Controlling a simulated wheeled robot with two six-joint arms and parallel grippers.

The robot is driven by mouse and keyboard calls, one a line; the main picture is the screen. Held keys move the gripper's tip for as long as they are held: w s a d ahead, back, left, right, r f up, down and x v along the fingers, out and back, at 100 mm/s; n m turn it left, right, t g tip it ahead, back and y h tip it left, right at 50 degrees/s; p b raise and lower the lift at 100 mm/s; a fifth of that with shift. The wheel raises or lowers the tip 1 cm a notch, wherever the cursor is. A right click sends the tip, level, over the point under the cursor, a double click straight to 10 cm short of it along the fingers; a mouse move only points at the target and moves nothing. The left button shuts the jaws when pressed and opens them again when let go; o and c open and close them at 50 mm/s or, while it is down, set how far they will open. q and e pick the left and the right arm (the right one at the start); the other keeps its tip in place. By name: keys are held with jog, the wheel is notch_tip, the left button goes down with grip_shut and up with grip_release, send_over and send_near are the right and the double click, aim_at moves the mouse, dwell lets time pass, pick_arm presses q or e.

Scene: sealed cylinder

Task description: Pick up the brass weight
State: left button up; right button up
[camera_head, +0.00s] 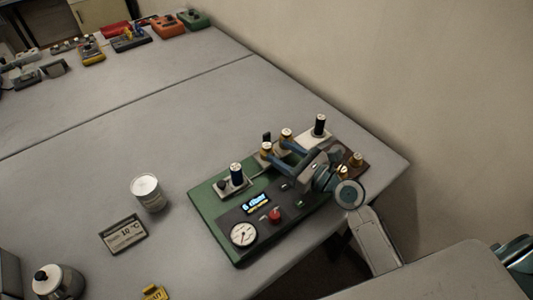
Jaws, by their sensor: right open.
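Several small brass-coloured pieces stand on the apparatus: one brass knob (267,148) and another (286,133) near its far side, and a brass pair (356,158) at its right end. I cannot tell which is the brass weight. My right gripper (278,151) reaches in from the lower right over the apparatus. Its two blue-grey fingers are apart and point left, with their tips close to the two far brass knobs. I see nothing held between them; whether they touch a knob is unclear. The wrist hides part of the apparatus. My left gripper is not in view.
The green-based apparatus (205,204) carries a dial, a small display and a red knob. A wall rises behind. The table's middle is clear.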

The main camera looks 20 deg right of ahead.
aim_at(273, 148)
jog(key=shift+w+a+f, duration=0.2)
jog(key=shift+w+f, duration=0.1)
jog(key=shift+f, duration=0.1)
jog(key=p+x, duration=0.1)
jog(key=x, duration=0.2)
jog(key=shift+r, duration=0.1)
jog(key=p+x, duration=0.1)
jog(key=x, duration=0.2)
jog(key=shift+w+a, duration=0.15)
jog(key=shift+w, duration=0.2)
jog(key=shift+w+a, duration=0.15)
jog(key=shift+w, duration=0.05)
jog(key=shift+s, duration=0.1)
jog(key=shift+c, duration=0.6)
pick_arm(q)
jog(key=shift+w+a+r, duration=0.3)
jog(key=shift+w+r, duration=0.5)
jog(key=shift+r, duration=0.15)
pick_arm(e)
grip_shut()
